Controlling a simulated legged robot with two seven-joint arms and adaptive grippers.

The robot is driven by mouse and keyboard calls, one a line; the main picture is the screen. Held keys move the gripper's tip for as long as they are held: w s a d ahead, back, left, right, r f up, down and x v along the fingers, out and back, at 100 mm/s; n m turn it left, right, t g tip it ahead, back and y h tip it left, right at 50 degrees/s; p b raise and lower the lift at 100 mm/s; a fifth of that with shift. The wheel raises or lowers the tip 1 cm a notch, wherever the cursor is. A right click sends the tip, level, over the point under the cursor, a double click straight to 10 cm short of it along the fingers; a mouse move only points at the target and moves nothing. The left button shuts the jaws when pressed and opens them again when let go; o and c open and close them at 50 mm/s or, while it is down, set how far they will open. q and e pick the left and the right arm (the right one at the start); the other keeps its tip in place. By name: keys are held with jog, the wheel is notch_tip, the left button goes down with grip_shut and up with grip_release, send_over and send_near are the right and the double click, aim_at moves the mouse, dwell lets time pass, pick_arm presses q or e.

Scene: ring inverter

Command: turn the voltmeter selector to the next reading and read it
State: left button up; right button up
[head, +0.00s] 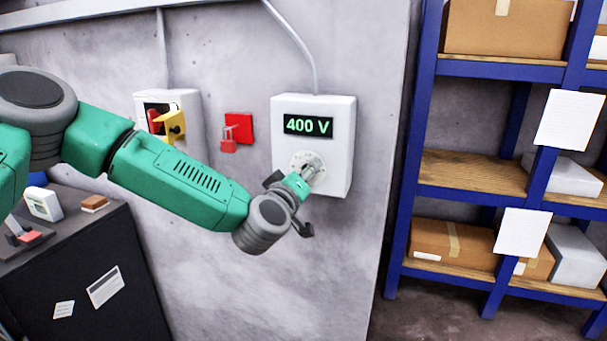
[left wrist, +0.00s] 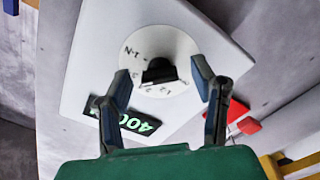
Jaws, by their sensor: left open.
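The voltmeter (head: 340,150) is a white box on the grey wall, and its display (head: 308,125) reads 400 V in green. Its round selector dial (head: 299,158) is below the display, partly covered by my gripper. In the left wrist view the black selector knob (left wrist: 159,71) sits at the middle of the white dial plate (left wrist: 165,42), with small markings around it; the display (left wrist: 135,122) is partly hidden by a finger. My left gripper (head: 303,181) is at the dial. In the left wrist view the gripper (left wrist: 161,80) is open, its fingers apart on either side of the knob.
Left of the voltmeter are a red plate with a padlock (head: 238,128) and a switch box (head: 190,105) with a yellow and red handle. A dark cabinet (head: 75,270) with small items stands at lower left. Blue shelving (head: 408,190) with boxes stands at right.

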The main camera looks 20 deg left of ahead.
pick_arm(q)
jog(key=shift+c, duration=1.2)
jog(key=c, duration=0.9)
jog(key=shift+m, duration=0.3)
jog(key=m+p, duration=0.1)
jog(key=m, duration=0.7)
jog(key=shift+r+p, duration=0.15)
jog(key=shift+p, duration=0.2)
jog(key=shift+a+m, duration=0.1)
jog(key=shift+m, duration=0.2)
jog(key=o, duration=1.1)
jog(key=shift+o, duration=0.2)
